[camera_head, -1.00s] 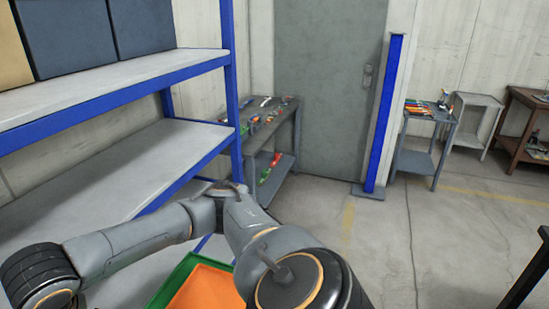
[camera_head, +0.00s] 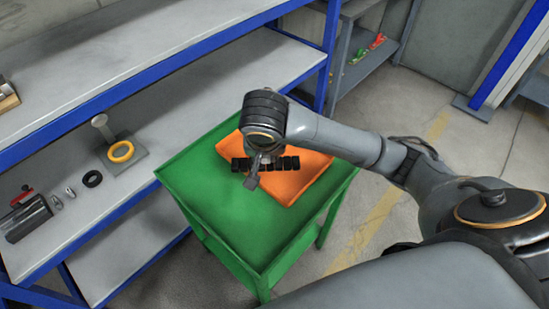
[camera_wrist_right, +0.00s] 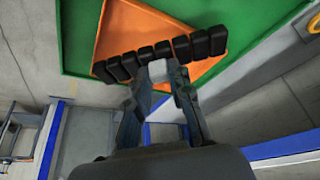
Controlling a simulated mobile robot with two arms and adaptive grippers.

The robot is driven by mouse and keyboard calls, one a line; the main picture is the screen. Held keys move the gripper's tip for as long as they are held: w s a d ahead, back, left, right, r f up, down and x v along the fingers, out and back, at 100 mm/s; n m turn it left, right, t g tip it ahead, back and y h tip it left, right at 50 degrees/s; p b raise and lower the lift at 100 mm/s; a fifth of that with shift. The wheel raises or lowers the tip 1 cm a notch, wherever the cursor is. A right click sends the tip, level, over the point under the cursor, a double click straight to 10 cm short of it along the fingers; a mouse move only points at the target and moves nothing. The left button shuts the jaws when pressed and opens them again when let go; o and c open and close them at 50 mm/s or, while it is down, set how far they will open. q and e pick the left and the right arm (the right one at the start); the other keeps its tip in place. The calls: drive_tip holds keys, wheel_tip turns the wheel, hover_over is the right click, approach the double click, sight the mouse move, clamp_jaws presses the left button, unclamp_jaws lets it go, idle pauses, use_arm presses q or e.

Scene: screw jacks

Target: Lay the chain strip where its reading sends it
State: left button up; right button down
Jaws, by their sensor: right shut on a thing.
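The chain strip (camera_head: 288,163) is a row of several black blocks, over an orange square pad (camera_head: 312,180). It also shows in the right wrist view (camera_wrist_right: 190,46). My right gripper (camera_head: 255,175) is shut on the strip near its middle. In the wrist view its fingers (camera_wrist_right: 162,78) close around a pale piece at the strip's near side. I cannot tell whether the strip touches the pad. The pad lies turned at an angle on a green table (camera_head: 210,200). My left gripper is out of view.
A blue-edged grey shelf (camera_head: 120,185) stands left of the green table. It carries a yellow ring (camera_head: 121,152) on a grey stand, a black ring (camera_head: 92,179) and a dark block (camera_head: 27,220). The green table's front left is bare. Open floor lies to its right.

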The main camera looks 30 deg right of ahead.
drive_tip(key=w+d+f, duration=0.2)
drive_tip(key=w+f, duration=0.1)
drive_tip(key=w+d+f, duration=0.2)
drive_tip(key=w+d, duration=0.1)
drive_tip(key=w+d+f+b, duration=0.1)
drive_tip(key=w+d+f, duration=0.1)
drive_tip(key=w+f, duration=0.1)
drive_tip(key=shift+w+d+f, duration=0.25)
drive_tip(key=shift+w+f, duration=0.05)
drive_tip(key=shift+w, duration=0.3)
drive_tip(key=shift+w+d+f, duration=0.25)
drive_tip(key=shift+w+f, duration=0.05)
drive_tip(key=shift+f, duration=1.75)
drive_tip(key=c, duration=1.2)
unclamp_jaws()
drive_tip(key=shift+f, duration=0.15)
